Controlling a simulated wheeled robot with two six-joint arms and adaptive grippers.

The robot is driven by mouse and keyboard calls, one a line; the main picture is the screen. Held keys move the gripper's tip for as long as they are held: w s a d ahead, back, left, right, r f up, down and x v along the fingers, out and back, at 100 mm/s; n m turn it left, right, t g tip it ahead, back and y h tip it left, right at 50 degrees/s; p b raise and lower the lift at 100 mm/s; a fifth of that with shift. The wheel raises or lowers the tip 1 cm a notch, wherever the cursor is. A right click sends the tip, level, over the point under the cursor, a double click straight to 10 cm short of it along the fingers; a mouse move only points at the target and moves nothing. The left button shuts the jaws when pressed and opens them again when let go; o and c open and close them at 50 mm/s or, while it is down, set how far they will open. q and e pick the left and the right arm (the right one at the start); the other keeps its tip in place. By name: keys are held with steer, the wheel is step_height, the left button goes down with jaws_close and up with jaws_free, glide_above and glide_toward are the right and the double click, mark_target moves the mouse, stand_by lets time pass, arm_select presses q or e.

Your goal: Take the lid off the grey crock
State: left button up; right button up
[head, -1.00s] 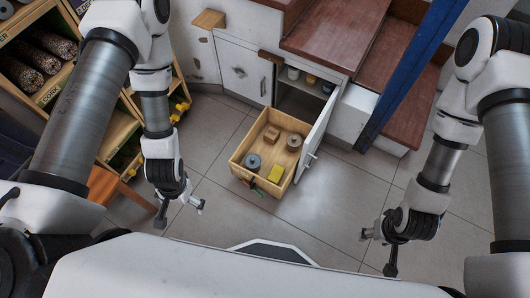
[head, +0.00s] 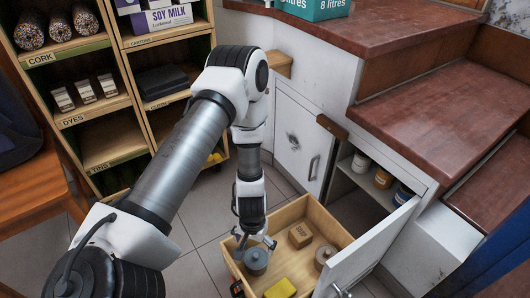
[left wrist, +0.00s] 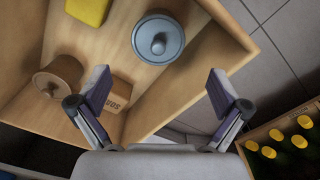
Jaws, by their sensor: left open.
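The grey crock (head: 256,263) stands upright in the left part of the open wooden drawer. In the left wrist view its round blue-grey lid (left wrist: 170,50) with a central knob (left wrist: 159,43) shows from above, seated on it. My left gripper (head: 256,241) is open and empty, just over the crock in the head view. In the left wrist view the gripper's fingers (left wrist: 159,88) are spread apart, with the lid beyond the gap between them; I see no contact. My right gripper is not in view.
The drawer (head: 296,207) also holds a brown lidded pot (head: 325,254), a small cardboard box (head: 300,235) and a yellow block (head: 281,289). An open cabinet door (head: 372,250) stands at the drawer's right. Shelves (head: 105,152) stand at the left.

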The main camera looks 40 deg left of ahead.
mark_target(255, 256)
arm_select(q)
step_height(255, 256, down, 8)
steer(key=b, duration=0.6)
steer(key=shift+d+f+b, duration=0.15)
steer(key=shift+b, duration=0.25)
steer(key=shift+r, duration=0.2)
steer(key=c, duration=1.2)
steer(key=shift+c, duration=0.2)
